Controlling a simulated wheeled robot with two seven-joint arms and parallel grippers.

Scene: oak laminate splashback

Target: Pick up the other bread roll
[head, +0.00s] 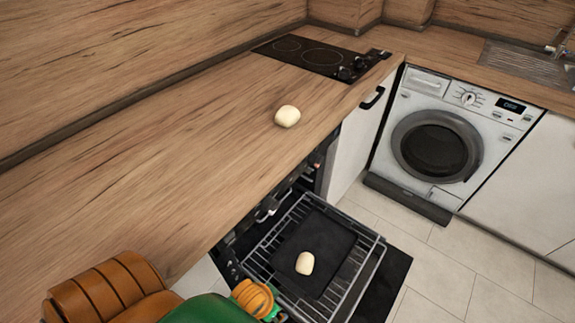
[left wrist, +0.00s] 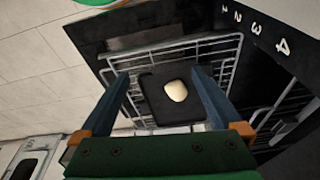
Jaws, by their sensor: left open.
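One pale bread roll (head: 287,116) sits on the wooden counter, short of the hob. The other pale bread roll (head: 305,263) lies on a black tray (head: 318,232) on the pulled-out oven rack. In the left wrist view, the roll on the tray (left wrist: 176,91) shows between the two blue fingers of my left gripper (left wrist: 160,76), beyond them. That gripper is open and empty. In the head view only part of my left arm and wrist shows at the bottom, with the fingers mostly out of sight. My right gripper is not in view.
The wire oven rack (head: 262,254) juts out over the open black oven door (head: 390,276), below the counter edge (head: 225,222). A black hob (head: 320,56) and a white washing machine (head: 440,140) are farther back. The counter around its roll is clear.

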